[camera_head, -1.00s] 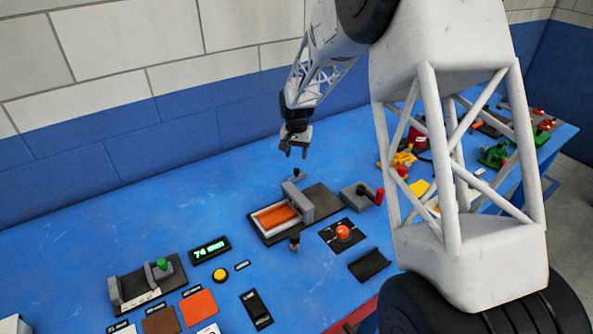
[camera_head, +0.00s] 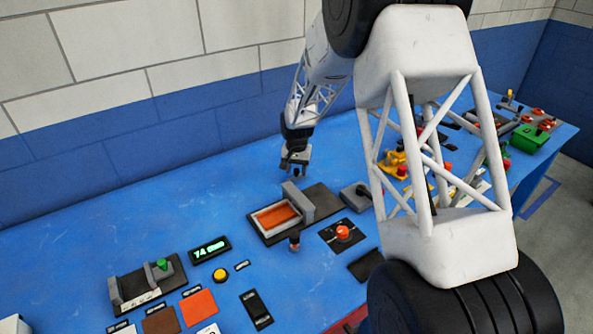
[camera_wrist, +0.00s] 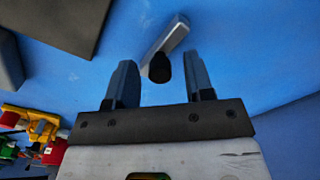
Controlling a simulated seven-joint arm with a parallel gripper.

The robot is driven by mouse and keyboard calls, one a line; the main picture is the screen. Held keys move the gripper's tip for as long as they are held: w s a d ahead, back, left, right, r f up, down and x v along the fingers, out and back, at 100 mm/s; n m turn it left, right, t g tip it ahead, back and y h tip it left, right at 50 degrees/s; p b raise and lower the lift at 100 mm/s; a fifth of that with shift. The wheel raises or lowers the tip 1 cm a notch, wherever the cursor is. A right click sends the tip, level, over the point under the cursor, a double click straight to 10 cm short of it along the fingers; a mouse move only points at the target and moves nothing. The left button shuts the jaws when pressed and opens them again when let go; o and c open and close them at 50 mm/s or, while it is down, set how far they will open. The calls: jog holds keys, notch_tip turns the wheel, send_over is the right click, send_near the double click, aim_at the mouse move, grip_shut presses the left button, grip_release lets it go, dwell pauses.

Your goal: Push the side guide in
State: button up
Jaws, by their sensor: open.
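A grey bar (camera_wrist: 172,38) with a black round knob (camera_wrist: 160,68) shows in the wrist view; it appears to be the side guide's handle. The knob lies in line with the gap between my two fingers. My gripper (camera_wrist: 160,80) is open, its fingers on either side of the knob in that view; I cannot tell contact or depth. In the head view my gripper (camera_head: 295,172) points down just behind the dark fixture plate (camera_head: 322,200) and hides the knob. The fixture has an orange-filled tray (camera_head: 276,217) and an upright grey block (camera_head: 298,202).
A red button (camera_head: 342,232) and a grey block (camera_head: 356,197) are to the right. A green-knobbed fixture (camera_head: 150,283) and display (camera_head: 209,249) are left. The blue bench (camera_head: 170,215) is clear behind.

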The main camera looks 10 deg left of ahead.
jog(key=shift+f, duration=0.3)
grip_shut()
dwell(0.3)
jog(key=shift+s+d, duration=1.55)
jog(key=shift+s, duration=0.05)
grip_release()
